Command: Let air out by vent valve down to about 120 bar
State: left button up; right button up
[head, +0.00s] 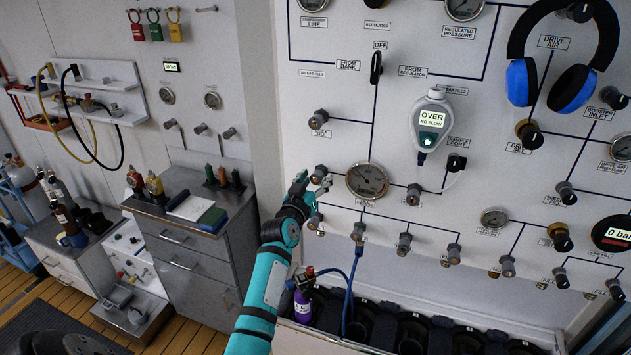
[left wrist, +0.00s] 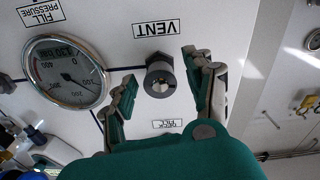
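The vent valve (left wrist: 160,80), a dark round knob with a pale centre, sits under the VENT label (left wrist: 156,29) in the left wrist view. In the head view the vent valve (head: 320,172) is left of the fill pressure gauge (head: 367,180). My left gripper (head: 311,187) is at the valve. Its fingers (left wrist: 158,70) are open, one on each side of the knob, with gaps visible. My right gripper is not in view.
More valve knobs (head: 358,231) line the panel below and to the right. An oxygen-type meter (head: 431,122) and a headset (head: 566,85) hang on the panel. A grey cabinet (head: 190,255) stands at left.

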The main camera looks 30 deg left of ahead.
pick_arm(q)
jog(key=v, duration=1.2)
dwell(0.9)
dwell(3.6)
